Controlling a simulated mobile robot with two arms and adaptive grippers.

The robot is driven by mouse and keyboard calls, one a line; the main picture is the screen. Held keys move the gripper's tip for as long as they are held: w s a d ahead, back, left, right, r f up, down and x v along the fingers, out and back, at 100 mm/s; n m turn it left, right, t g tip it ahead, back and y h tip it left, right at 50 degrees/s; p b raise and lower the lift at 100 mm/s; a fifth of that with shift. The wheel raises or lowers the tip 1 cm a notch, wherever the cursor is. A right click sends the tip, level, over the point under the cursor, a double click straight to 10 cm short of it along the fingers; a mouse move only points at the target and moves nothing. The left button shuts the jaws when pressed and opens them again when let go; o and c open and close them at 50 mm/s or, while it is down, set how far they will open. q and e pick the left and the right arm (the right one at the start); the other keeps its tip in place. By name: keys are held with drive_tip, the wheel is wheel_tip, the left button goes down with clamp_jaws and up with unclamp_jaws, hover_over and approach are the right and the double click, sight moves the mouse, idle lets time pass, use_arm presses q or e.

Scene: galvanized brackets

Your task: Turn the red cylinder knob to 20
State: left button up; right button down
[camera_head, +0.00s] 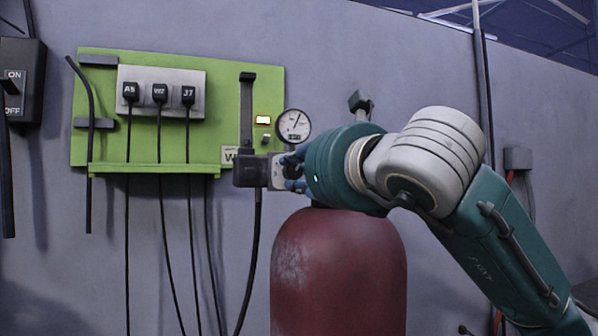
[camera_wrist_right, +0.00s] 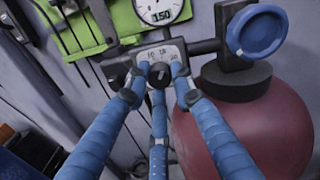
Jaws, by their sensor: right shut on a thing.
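The red cylinder (camera_head: 338,270) stands upright in front of the wall, and it also shows at the right of the wrist view (camera_wrist_right: 255,125). A small dark knob (camera_wrist_right: 160,76) sits on a pale dial plate (camera_wrist_right: 150,55) with numbers. The blue fingers of my right gripper (camera_wrist_right: 160,80) close around the knob from both sides and below, shut on it. In the head view my right gripper (camera_head: 291,170) is at the valve fitting above the cylinder, and my wrist hides the knob there. The knob's exact setting is too small to read. My left gripper is not in view.
A round gauge (camera_head: 293,126) is just above the fitting. A blue handwheel (camera_wrist_right: 257,32) is close to the right of the dial. A green panel (camera_head: 150,130) with several plugs and hanging cables is at left. An on/off switch box (camera_head: 22,80) hangs at far left.

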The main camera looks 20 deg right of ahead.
drive_tip(key=shift+r, duration=0.1)
drive_tip(key=c, duration=1.5)
unclamp_jaws()
drive_tip(key=shift+o, duration=0.2)
drive_tip(key=s+d, duration=0.1)
drive_tip(key=s, duration=1.1)
drive_tip(key=shift+d, duration=0.2)
